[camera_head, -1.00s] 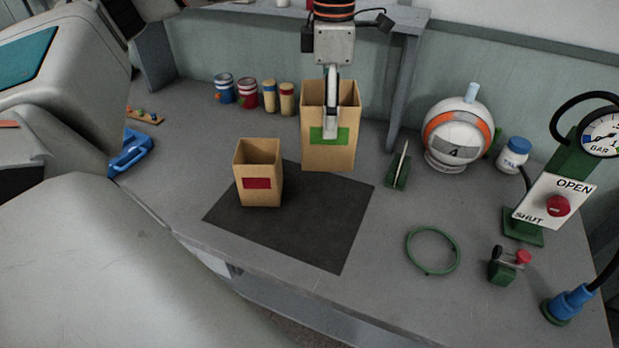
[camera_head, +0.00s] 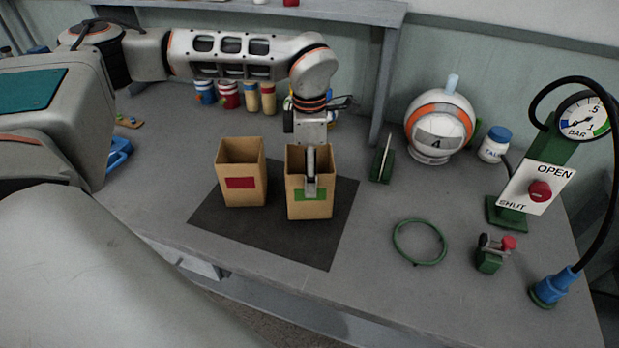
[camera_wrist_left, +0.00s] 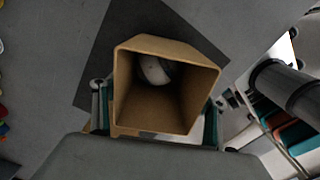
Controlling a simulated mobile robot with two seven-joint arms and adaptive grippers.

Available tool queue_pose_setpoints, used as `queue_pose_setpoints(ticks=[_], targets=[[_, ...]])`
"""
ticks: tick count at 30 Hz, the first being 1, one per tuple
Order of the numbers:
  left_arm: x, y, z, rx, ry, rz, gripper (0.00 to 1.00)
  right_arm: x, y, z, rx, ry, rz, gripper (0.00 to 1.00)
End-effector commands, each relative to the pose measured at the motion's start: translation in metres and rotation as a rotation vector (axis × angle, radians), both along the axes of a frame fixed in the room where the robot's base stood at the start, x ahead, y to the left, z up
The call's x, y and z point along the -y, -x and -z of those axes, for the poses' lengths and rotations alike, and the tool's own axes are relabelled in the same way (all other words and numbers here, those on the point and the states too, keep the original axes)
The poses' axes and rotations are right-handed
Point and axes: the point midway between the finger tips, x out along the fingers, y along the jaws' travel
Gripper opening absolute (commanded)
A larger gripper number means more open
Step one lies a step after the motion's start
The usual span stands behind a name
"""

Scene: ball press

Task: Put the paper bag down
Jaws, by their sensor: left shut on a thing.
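A tan paper bag with a green label (camera_head: 322,210) is upright with its open top facing up, over the dark mat (camera_head: 300,243). My left gripper (camera_head: 311,188) reaches down from above and is shut on this bag. Whether the bag's base touches the mat I cannot tell. In the left wrist view the bag (camera_wrist_left: 127,68) sits between both fingers, and a rounded white and teal thing (camera_wrist_left: 154,70) lies inside it. A second paper bag with a red label (camera_head: 240,197) stands on the mat just to the left. My right gripper is not in view.
Several small cans (camera_head: 228,95) stand at the back. To the right are a green stand (camera_head: 383,160), a striped ball (camera_head: 438,128), a white jar (camera_head: 494,146), a green ring (camera_head: 419,242) and a gauge post (camera_head: 550,150). The mat's front part is bare.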

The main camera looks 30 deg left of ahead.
Motion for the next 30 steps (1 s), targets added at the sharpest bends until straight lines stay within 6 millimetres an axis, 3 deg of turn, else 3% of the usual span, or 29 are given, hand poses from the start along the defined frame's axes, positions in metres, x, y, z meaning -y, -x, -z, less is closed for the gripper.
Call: queue_pose_setpoints(ticks=[5,16,17,18,30], targets=[[0.0,0.0,0.025,-0.002,-0.001,0.0,0.42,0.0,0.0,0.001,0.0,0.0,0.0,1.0],[0.0,0.0,0.028,-0.001,-0.001,0.0,0.42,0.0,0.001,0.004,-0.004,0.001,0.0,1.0],[0.0,0.0,0.028,0.0,0.0,0.0,0.77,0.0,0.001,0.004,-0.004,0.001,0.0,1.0],[0.0,0.0,0.028,0.0,0.0,0.0,0.87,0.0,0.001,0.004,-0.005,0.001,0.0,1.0],[0.0,0.0,0.025,0.001,-0.001,0.0,0.89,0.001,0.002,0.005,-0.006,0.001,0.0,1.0]])
